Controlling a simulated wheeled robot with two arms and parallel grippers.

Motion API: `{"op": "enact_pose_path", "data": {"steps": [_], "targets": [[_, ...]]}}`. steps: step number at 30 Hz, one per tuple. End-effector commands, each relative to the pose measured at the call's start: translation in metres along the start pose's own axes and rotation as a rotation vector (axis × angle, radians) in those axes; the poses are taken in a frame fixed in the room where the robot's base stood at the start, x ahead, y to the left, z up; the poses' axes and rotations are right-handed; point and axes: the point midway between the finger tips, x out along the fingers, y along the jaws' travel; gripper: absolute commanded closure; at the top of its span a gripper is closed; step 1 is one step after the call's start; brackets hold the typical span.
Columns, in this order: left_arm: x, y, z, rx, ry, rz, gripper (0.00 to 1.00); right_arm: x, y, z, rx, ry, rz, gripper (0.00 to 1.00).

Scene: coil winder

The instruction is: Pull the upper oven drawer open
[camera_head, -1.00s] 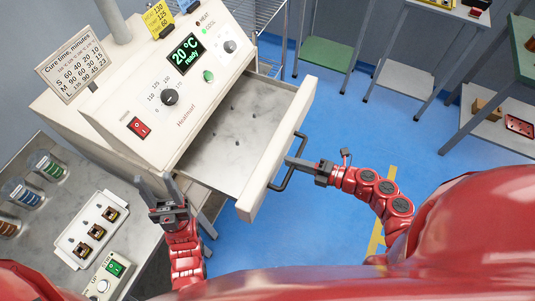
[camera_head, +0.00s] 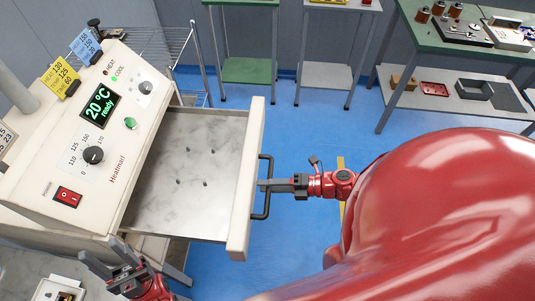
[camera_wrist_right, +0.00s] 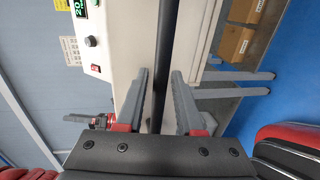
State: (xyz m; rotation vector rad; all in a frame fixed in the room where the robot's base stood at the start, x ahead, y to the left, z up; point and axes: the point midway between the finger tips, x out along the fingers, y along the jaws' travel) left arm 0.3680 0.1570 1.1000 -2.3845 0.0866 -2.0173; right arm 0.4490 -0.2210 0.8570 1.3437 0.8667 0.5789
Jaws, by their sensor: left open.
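The upper oven drawer (camera_head: 214,129) is pulled well out of the white oven (camera_head: 62,160), and its grey floor with several small holes shows. Its black bar handle (camera_head: 266,206) is on the front panel. My right gripper (camera_head: 268,185) is at the handle. My left gripper (camera_head: 108,268) is open and empty at the lower left, beside the oven's front and apart from the drawer.
A wire rack (camera_head: 165,45) stands behind the oven. Tables with green tops (camera_head: 430,30) and shelves stand at the back. The blue floor (camera_head: 310,125) right of the drawer is clear. A white tray (camera_head: 55,290) is at the lower left. Cardboard boxes (camera_wrist_right: 235,42) show in the right wrist view.

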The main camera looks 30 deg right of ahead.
Motion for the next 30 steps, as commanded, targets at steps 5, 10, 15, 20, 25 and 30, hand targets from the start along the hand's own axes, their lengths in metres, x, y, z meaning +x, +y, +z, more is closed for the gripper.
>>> {"op": "enact_pose_path", "data": {"steps": [5, 10, 15, 20, 25, 30], "targets": [[0.0, 0.0, 0.0, 0.0, 0.0, 0.0, 0.5, 0.0, 0.0, 0.0, 0.0, 0.0, 0.0, 0.51], [0.0, 0.0, 0.0, 0.0, 0.0, 0.0, 0.5, 0.0, 0.0, 0.0, 0.0, 0.0, 0.0, 0.51], [-0.005, 0.0, 0.001, 0.0, 0.0, 0.0, 0.5, -0.015, -0.003, 0.001, 0.002, -0.005, -0.001, 0.51], [-0.015, 0.001, 0.003, 0.0, 0.0, 0.0, 0.5, -0.05, -0.005, 0.002, 0.002, -0.01, -0.003, 0.51], [-0.025, 0.001, 0.004, 0.0, 0.0, 0.0, 0.5, -0.097, -0.003, 0.002, -0.002, -0.009, -0.002, 0.51], [-0.027, 0.001, 0.005, 0.0, 0.0, 0.0, 0.5, -0.138, -0.001, 0.002, -0.003, -0.009, 0.001, 0.51]]}}
